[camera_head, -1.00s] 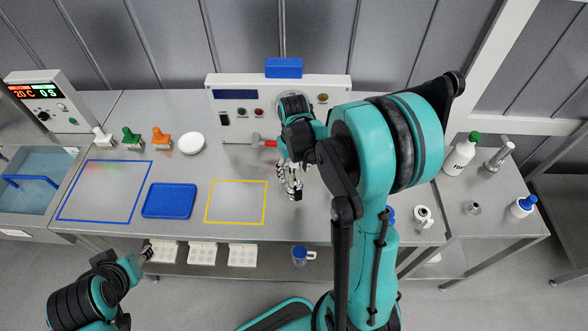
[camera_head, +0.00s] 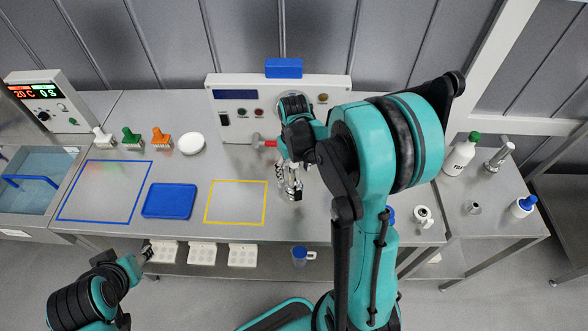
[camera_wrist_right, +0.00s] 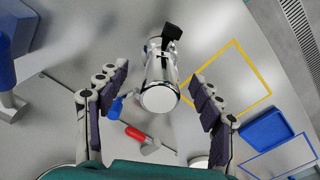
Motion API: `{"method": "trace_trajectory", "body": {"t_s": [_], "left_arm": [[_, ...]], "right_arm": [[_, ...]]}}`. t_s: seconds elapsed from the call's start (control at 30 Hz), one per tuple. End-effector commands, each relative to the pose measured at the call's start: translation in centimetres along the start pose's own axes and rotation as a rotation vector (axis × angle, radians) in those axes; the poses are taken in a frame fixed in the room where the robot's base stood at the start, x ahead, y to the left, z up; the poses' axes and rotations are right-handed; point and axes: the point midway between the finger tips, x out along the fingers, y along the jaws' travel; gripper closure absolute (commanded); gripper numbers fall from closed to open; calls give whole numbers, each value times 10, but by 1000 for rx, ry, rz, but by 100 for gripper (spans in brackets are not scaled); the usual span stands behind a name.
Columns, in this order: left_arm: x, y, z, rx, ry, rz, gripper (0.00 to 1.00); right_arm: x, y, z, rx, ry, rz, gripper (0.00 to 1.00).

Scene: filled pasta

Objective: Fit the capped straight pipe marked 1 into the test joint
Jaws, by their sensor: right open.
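My right gripper (camera_head: 288,170) is open above the bench in front of the control panel. In the right wrist view its fingers (camera_wrist_right: 160,76) stand apart on either side of a shiny metal pipe-like piece (camera_wrist_right: 161,70), with visible gaps. This piece has a pale round end facing the camera and a black part at its other end. It also shows below the gripper in the head view (camera_head: 295,186). I cannot read any mark on it. I cannot tell the test joint apart; my right arm hides part of the panel. My left gripper (camera_head: 145,254) is low at the left, its jaws unclear.
A red-handled tool (camera_head: 267,143) lies before the control panel (camera_head: 235,110). A blue tray (camera_head: 169,201) lies between the blue outline (camera_head: 72,190) and the yellow outline (camera_head: 236,223). Several brushes and a white round dish (camera_head: 192,144) stand behind. The yellow area is clear.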

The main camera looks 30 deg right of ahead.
Motion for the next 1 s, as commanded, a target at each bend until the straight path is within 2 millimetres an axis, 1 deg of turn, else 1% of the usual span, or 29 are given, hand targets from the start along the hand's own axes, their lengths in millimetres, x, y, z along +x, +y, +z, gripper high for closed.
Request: {"method": "trace_trajectory", "body": {"t_s": [0.13,0.27,1.0], "left_arm": [[-1,0,-1,0,0,0,55],[-6,0,-4,0,0,0,55],[-41,0,-29,0,0,0,55]], "right_arm": [[-1,0,0,0,0,0,34],[-9,0,0,0,0,0,34],[-70,0,0,0,0,0,34]]}}
